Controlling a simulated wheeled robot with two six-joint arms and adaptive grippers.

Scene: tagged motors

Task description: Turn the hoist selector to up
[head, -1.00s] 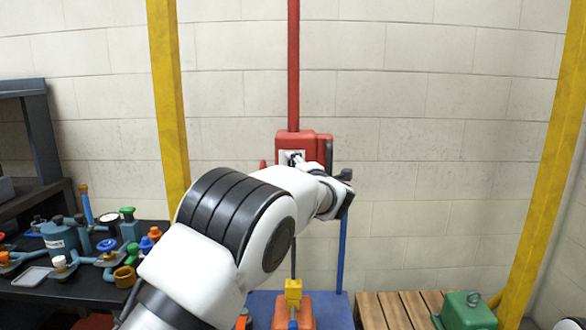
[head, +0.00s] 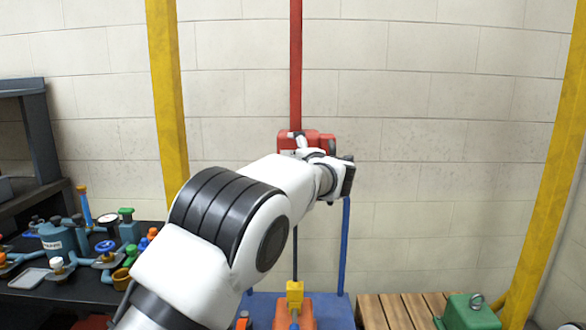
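The red hoist control box (head: 327,139) hangs at the foot of the red vertical bar, in front of the wall. My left arm reaches up to it from the lower left. My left gripper (head: 301,142) is at the front of the box and overlaps its left part. The wrist covers much of the lower box. The selector is hidden or too small to make out, and I cannot tell whether the gripper touches it. The fingers are too small and covered to show whether they are open or shut. My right gripper is not in view.
A yellow block (head: 294,293) hangs over an orange thing (head: 300,314) on a blue base (head: 335,308). Yellow posts (head: 166,90) stand on both sides. A dark bench (head: 75,289) with coloured valves is at left. A green block (head: 470,313) sits on wooden slats (head: 400,312).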

